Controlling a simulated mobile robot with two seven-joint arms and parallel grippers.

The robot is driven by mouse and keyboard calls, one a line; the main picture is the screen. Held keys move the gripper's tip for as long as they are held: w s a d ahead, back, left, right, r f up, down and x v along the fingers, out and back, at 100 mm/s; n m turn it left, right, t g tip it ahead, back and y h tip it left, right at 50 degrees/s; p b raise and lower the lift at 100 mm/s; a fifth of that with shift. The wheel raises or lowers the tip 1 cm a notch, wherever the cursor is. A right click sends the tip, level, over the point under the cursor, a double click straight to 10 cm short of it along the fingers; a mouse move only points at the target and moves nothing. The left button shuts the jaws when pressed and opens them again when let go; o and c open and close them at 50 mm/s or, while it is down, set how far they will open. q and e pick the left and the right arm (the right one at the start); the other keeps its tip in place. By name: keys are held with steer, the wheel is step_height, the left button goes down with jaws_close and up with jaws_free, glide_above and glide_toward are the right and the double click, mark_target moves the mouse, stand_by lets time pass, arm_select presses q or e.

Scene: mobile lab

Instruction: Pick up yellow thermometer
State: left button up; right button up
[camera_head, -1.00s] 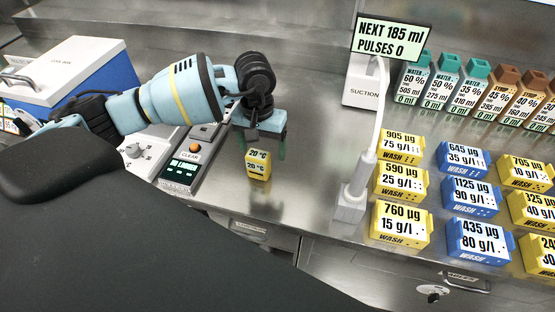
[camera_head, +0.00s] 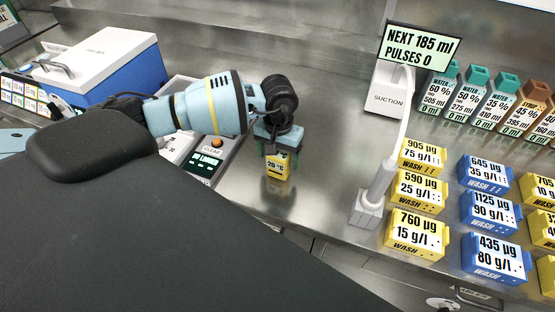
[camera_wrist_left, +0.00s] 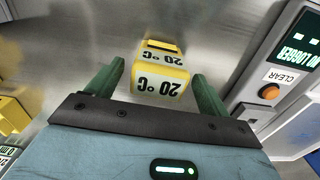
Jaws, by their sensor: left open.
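The yellow thermometer (camera_head: 278,166), a small yellow block with white faces reading 20 °C, stands on the metal bench right of the logger device. In the left wrist view the thermometer (camera_wrist_left: 161,75) lies between and just ahead of the two green fingers. My left gripper (camera_head: 277,145) is above and behind it in the head view, partly covering its top. In the wrist view the left gripper (camera_wrist_left: 158,88) is open, with a finger on each side of the block and gaps to both. My right gripper is not in view.
The logger device (camera_head: 205,160) with an orange button stands close on the left. A white suction holder (camera_head: 370,205) with a hose stands to the right, beside several yellow wash boxes (camera_head: 417,190). Bare bench (camera_head: 315,190) lies between thermometer and suction holder.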

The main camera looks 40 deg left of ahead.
arm_select(q)
steer(key=shift+f, duration=0.9)
steer(key=c, duration=1.1)
steer(key=shift+r, duration=0.15)
